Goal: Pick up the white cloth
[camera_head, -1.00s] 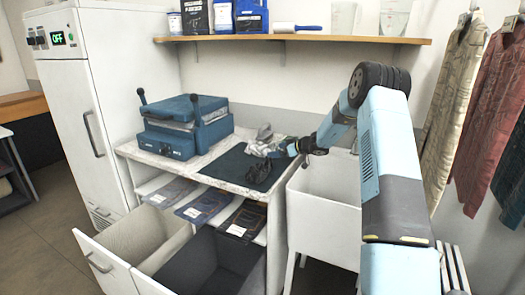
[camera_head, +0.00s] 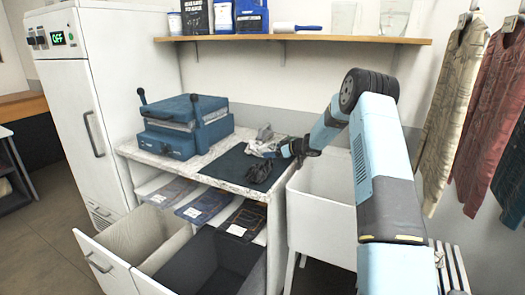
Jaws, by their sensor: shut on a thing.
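The white cloth (camera_head: 259,147) lies crumpled on a dark mat (camera_head: 226,165) on the counter, at its right end. My gripper (camera_head: 277,153) reaches in from the right and is shut on the cloth's right side. The fingertips are small and partly hidden in the folds. A dark crumpled cloth (camera_head: 262,171) lies just in front of the white one, and a grey cloth (camera_head: 265,132) lies just behind it.
A blue heat press (camera_head: 185,127) stands on the counter's left. A white sink (camera_head: 325,200) stands right of the counter. Open bins (camera_head: 120,262) are below, a shelf (camera_head: 300,40) is above, and garments (camera_head: 480,110) hang at the right.

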